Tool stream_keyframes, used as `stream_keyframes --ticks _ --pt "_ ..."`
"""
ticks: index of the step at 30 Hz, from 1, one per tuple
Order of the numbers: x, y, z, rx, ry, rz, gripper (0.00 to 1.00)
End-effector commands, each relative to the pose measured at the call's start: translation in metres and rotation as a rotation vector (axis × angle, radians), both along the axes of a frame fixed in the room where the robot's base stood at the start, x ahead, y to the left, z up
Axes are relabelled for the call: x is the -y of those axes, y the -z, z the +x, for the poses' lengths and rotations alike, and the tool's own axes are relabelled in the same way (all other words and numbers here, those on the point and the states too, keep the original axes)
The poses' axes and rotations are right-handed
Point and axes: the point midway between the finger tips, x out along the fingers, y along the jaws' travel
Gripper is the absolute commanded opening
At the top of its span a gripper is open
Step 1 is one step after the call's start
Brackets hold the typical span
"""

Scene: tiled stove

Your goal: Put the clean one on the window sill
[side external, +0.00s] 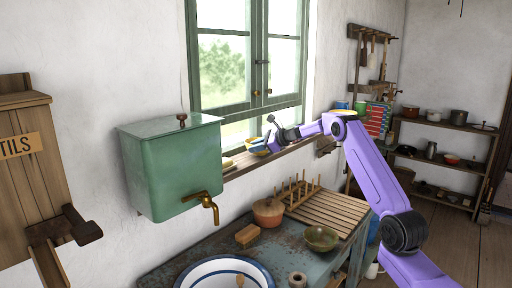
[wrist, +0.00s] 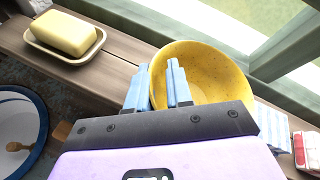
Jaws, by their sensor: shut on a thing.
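A speckled yellow bowl (wrist: 215,70) is in my gripper (wrist: 158,80), whose blue fingers are shut on its near left rim. The bowl's inside looks free of stains in the wrist view. In the side view the bowl (side external: 256,146) and my gripper (side external: 268,141) are at the wooden window sill (side external: 288,153), below the window. The sill (wrist: 118,62) also shows under the bowl in the wrist view. I cannot tell whether the bowl touches it.
A dish with a yellow block (wrist: 64,33) lies on the sill, left of the bowl. A blue-striped cloth (wrist: 272,126) and a red and white box (wrist: 306,150) are to its right. The green window frame (side external: 263,110) stands close behind. A green tank (side external: 170,168) hangs left of the sill.

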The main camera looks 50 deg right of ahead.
Motion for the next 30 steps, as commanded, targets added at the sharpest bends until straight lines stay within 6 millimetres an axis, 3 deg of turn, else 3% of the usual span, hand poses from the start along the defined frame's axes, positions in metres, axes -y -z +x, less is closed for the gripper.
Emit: stream_keyframes --ticks 15,16,18,19,30 --pt "0.0000 0.0070 0.0002 0.002 0.000 0.001 0.00" --pt "0.0001 0.0071 0.0002 0.002 0.000 0.000 0.23" --pt "0.0001 0.0069 0.0003 0.002 0.000 0.000 0.46" --pt "0.0001 0.0070 0.0002 0.002 0.000 0.000 0.50" --pt "0.0013 0.0065 -0.0033 -0.001 0.001 0.001 0.50"
